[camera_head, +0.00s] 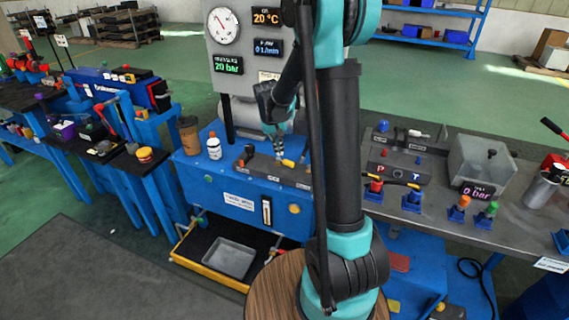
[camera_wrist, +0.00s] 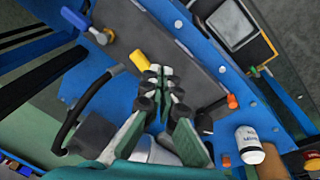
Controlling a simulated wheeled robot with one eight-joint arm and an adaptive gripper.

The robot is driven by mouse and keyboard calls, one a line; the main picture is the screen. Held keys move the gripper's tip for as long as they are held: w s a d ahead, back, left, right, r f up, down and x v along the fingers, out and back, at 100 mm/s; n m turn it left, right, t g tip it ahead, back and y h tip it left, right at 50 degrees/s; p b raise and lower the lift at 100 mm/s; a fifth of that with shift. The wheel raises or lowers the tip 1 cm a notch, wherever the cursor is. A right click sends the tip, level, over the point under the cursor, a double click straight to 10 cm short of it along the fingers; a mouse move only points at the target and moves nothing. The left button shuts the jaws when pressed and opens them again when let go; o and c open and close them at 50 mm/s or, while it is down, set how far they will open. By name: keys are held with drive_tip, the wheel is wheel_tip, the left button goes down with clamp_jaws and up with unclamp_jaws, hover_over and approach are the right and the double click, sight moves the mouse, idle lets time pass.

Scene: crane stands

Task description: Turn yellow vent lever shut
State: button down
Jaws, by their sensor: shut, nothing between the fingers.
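A yellow lever (camera_head: 288,163) lies on the dark grey valve strip (camera_head: 262,171) along the top of the blue cabinet. In the wrist view the yellow lever (camera_wrist: 140,60) points at a slant, just left of my fingertips. My gripper (camera_head: 275,148) is above the strip, close beside the lever. In the wrist view my gripper (camera_wrist: 161,71) has its fingertips together with nothing held between them. I cannot tell whether the fingertips touch the lever. My arm covers part of the cabinet's right side in the head view.
An orange-tipped fitting (camera_wrist: 232,101) sits on the strip's other side. A white bottle (camera_head: 214,147) and brown bottle (camera_head: 189,135) stand left on the cabinet. A blue handle (camera_wrist: 75,18) is at the wrist view's upper left. A gauge panel (camera_head: 228,55) rises behind.

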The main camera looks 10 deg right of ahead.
sight(289, 164)
drive_tip(key=s+a+r+m+t+h, duration=0.1)
drive_tip(key=s+a+m+t, duration=0.2)
drive_tip(key=m, duration=0.6)
drive_tip(key=shift+g, duration=0.7)
drive_tip(key=x, duration=1)
drive_tip(key=shift+s, duration=0.35)
drive_tip(key=shift+w+d+r, duration=0.1)
drive_tip(key=shift+w+d, duration=0.75)
drive_tip(key=shift+d, duration=0.1)
drive_tip(key=shift+w+d, duration=0.45)
drive_tip(key=shift+w+d, duration=0.3)
drive_tip(key=shift+d, duration=0.6)
